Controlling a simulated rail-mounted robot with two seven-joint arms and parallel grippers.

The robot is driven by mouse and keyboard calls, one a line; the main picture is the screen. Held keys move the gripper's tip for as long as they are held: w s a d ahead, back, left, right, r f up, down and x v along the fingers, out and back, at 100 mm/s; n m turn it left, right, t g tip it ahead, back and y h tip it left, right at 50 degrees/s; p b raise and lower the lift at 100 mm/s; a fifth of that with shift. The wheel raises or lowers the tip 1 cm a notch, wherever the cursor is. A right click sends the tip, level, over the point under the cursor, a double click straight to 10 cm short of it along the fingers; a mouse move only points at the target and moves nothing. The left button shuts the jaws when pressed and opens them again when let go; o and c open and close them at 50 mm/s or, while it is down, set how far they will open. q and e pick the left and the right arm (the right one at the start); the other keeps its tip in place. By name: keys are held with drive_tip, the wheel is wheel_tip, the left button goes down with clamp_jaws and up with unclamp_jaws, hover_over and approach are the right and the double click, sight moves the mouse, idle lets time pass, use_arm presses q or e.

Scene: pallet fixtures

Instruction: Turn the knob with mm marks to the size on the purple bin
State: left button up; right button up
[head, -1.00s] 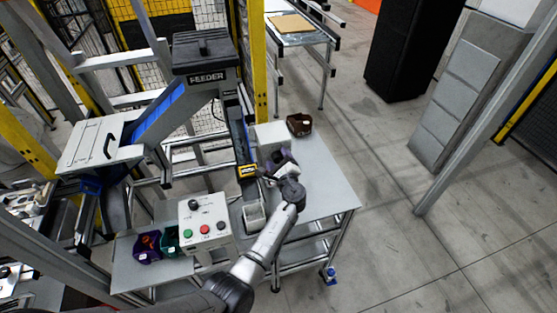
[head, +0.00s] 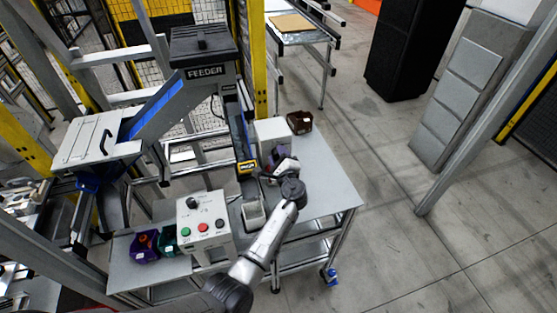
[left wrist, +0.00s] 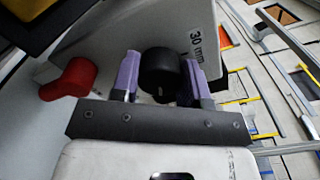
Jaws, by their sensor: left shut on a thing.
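My left gripper (left wrist: 160,75) has purple fingers and is shut on a black round knob (left wrist: 161,70), one finger on each side. The knob sits on the face of a light grey box (left wrist: 110,60), with a "30 mm" mark beside it on the right. Other marks and the pointer's setting cannot be read. In the head view the gripper (head: 280,158) is at the white box (head: 272,131) on the right table, and its hand hides the knob. The purple bin (head: 145,254) stands on the left shelf with orange inside; its size label is not legible.
A teal bin (head: 169,246) is next to the purple one. A control box (head: 203,228) with buttons and a black selector stands left of my arm. A brown bin (head: 300,122) is behind the white box. A red part (left wrist: 70,80) is left of the knob. The table's right side is clear.

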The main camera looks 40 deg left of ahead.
use_arm(q)
drive_tip(key=n+b, duration=0.2)
drive_tip(key=b, duration=0.1)
drive_tip(key=n+b, duration=0.5)
drive_tip(key=b, duration=0.1)
drive_tip(key=shift+f+n, duration=0.25)
drive_tip(key=shift+n, duration=0.15)
drive_tip(key=shift+r+n+b, duration=0.15)
drive_tip(key=shift+n+b, duration=0.85)
drive_tip(key=shift+b, duration=0.35)
drive_tip(key=o, duration=0.9)
drive_tip(key=shift+o, duration=0.2)
drive_tip(key=v, duration=1.2)
